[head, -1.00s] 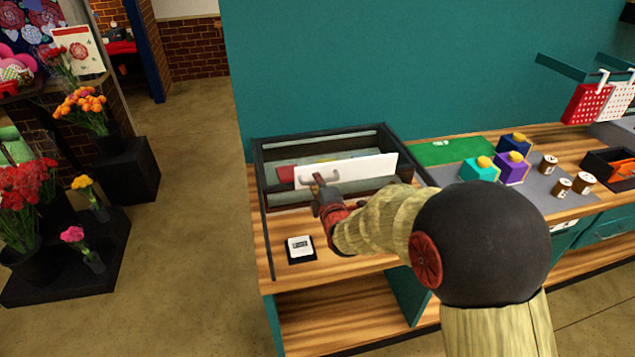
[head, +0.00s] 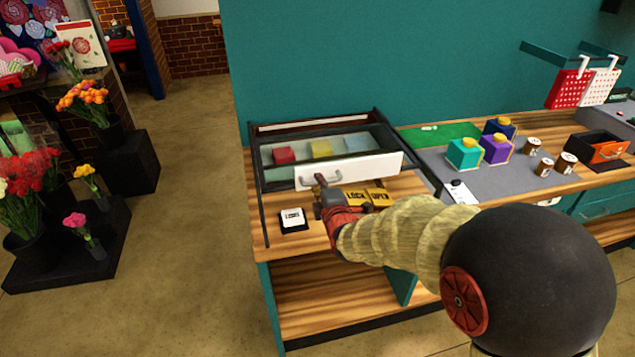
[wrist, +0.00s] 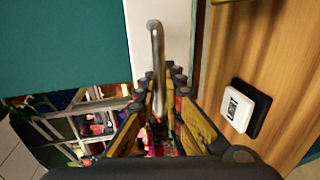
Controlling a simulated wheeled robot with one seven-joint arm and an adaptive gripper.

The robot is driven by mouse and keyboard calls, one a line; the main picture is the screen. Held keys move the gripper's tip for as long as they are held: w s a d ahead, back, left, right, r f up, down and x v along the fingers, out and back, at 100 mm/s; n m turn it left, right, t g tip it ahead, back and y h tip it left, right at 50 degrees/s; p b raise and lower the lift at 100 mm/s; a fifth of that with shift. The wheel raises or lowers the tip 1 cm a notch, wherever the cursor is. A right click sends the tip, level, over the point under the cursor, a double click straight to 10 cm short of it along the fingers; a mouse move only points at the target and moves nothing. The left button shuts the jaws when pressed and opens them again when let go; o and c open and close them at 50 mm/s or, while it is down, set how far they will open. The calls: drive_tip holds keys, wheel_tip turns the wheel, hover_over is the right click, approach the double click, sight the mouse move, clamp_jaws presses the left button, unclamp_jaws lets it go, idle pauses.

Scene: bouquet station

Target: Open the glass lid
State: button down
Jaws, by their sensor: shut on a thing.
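The glass-topped case (head: 258,165) has a dark frame and stands at the left end of the wooden counter in the head view. A white panel (head: 365,167) with a curved grey handle (head: 307,184) crosses its front. My gripper (head: 322,186) is at the handle's right side, partly hidden by my wrist. In the wrist view the handle (wrist: 157,60) runs between the fingers of my gripper (wrist: 158,112), which is shut on it. Red, yellow and blue blocks (head: 320,149) show inside the case. I cannot tell clearly where the glass ends.
A small white device on a black base (head: 292,219) lies on the counter left of my gripper. A yellow-black "LOCK OPEN" label (head: 365,197) lies before the panel. Colored boxes (head: 465,153) and spools stand at right. Flowers (head: 75,220) stand at far left.

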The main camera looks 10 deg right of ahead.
drive_tip(key=f+v, duration=0.1)
drive_tip(key=v, duration=0.6)
drive_tip(key=shift+s+f+b, duration=0.3)
drive_tip(key=shift+s, duration=0.1)
drive_tip(key=c, duration=2.2)
unclamp_jaws()
drive_tip(key=v, duration=1.1)
drive_tip(key=shift+s+r, duration=0.15)
drive_tip(key=shift+s, duration=0.25)
